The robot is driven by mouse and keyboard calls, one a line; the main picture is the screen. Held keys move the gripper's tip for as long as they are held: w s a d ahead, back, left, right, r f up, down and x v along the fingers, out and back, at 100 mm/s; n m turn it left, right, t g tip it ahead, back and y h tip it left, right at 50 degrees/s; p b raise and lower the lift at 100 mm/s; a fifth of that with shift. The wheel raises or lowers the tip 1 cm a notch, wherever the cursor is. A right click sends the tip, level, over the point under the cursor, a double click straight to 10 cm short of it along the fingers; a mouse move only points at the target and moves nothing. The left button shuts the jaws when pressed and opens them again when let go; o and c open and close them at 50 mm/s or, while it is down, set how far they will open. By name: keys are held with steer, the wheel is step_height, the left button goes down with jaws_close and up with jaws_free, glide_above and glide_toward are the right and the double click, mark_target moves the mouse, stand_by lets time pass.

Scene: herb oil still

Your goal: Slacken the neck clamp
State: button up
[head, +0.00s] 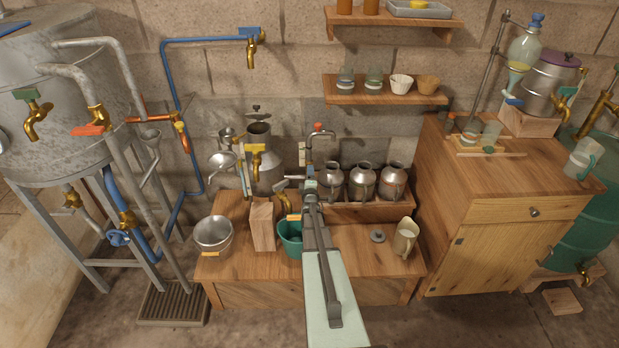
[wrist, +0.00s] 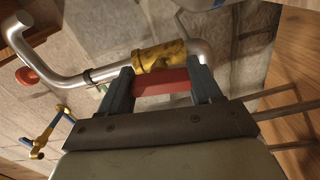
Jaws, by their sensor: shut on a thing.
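In the wrist view, a brass fitting (wrist: 160,56) sits around a bent silver pipe (wrist: 75,80). A red bar (wrist: 160,80) lies along it. My gripper (wrist: 162,84) has one dark finger at each end of the red bar and is shut on it. The fitting looks like the neck clamp, but I cannot tell for sure. In the head view, my gripper (head: 311,184) is over the wooden bench, below the bent pipe (head: 322,135) with a red knob. My arm and gripper hide the gripped part there.
A metal pot (head: 264,175) with a brass tap stands left of my gripper. Several metal cans (head: 362,182) stand close on its right. A teal bucket (head: 290,238), a wooden block (head: 262,224) and a steel bowl (head: 213,234) are on the bench. A pitcher (head: 405,238) stands at right.

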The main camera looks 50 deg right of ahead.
steer(key=shift+n, duration=0.9)
steer(key=o, duration=1.1)
steer(key=shift+c, duration=0.2)
steer(key=v, duration=1.4)
